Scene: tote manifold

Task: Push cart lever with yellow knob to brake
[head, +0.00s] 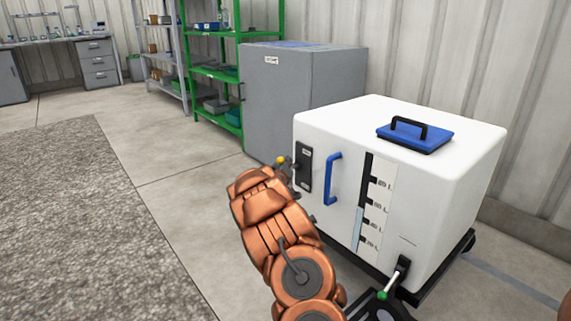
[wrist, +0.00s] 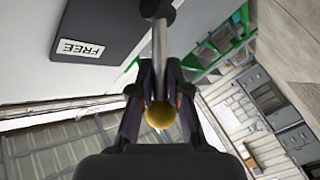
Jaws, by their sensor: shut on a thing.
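The lever is a grey metal rod with a yellow knob (head: 281,160), on a dark plate (head: 303,167) at the left of the white cart tank's front. In the wrist view, the yellow knob (wrist: 160,115) sits between the bases of my fingers. The rod (wrist: 160,50) runs from it to a black pivot at the top. My gripper (wrist: 160,78) is shut on the lever, one finger on each side. The plate (wrist: 95,25) beside it has a "FREE" label; a brake label is not visible. In the head view my arm mostly hides the gripper.
The white tank (head: 440,190) has a blue handle (head: 332,178), a level scale and a blue lid (head: 414,138). A green-knobbed valve lever (head: 383,295) is low at the front. A grey cabinet (head: 303,95) and green shelf (head: 214,70) stand behind. Floor at left is clear.

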